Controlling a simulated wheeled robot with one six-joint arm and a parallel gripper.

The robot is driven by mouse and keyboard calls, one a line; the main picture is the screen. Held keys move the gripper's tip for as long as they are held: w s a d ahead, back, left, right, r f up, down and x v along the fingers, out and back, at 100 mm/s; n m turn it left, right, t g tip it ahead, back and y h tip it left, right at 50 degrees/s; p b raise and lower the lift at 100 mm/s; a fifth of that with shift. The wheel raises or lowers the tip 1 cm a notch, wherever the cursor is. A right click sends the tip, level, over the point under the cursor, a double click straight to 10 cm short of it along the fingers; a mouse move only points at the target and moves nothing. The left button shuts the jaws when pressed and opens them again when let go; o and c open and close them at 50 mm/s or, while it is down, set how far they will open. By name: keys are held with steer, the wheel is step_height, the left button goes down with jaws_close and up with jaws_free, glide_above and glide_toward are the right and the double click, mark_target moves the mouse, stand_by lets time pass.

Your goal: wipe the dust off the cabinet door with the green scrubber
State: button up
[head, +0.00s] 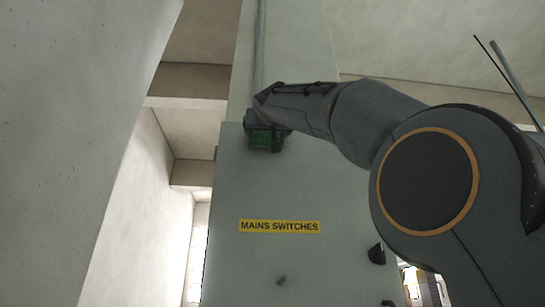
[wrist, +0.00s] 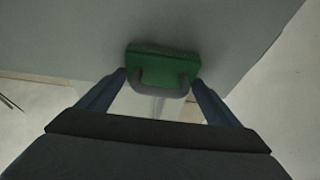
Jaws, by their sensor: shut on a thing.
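The green scrubber (head: 262,138) is at the upper left part of the grey cabinet door (head: 265,190), close against its face. In the wrist view the scrubber (wrist: 162,65) shows as a green block with a grey handle, between the two fingers. My gripper (head: 266,125) is shut on the scrubber; it also shows in the wrist view (wrist: 162,88). Whether the scrubber's face touches the door is hidden. A small dark smudge (head: 281,280) shows on the door below the yellow MAINS SWITCHES label (head: 279,227).
A dark knob or handle (head: 376,254) sticks out at the door's lower right. A pale wall (head: 75,110) stands at the left. A pipe (head: 259,45) runs up above the cabinet. My arm covers the right side of the head view.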

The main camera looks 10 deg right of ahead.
mark_target(253, 132)
steer(key=shift+a, duration=0.45)
steer(key=shift+a, duration=0.15)
steer(key=shift+a, duration=1.65)
steer(key=shift+s+b, duration=1.6)
steer(key=shift+s, duration=1.35)
steer(key=shift+s, duration=0.1)
steer(key=shift+s+a+b, duration=0.1)
steer(key=shift+s+b, duration=0.5)
steer(key=shift+s, duration=0.8)
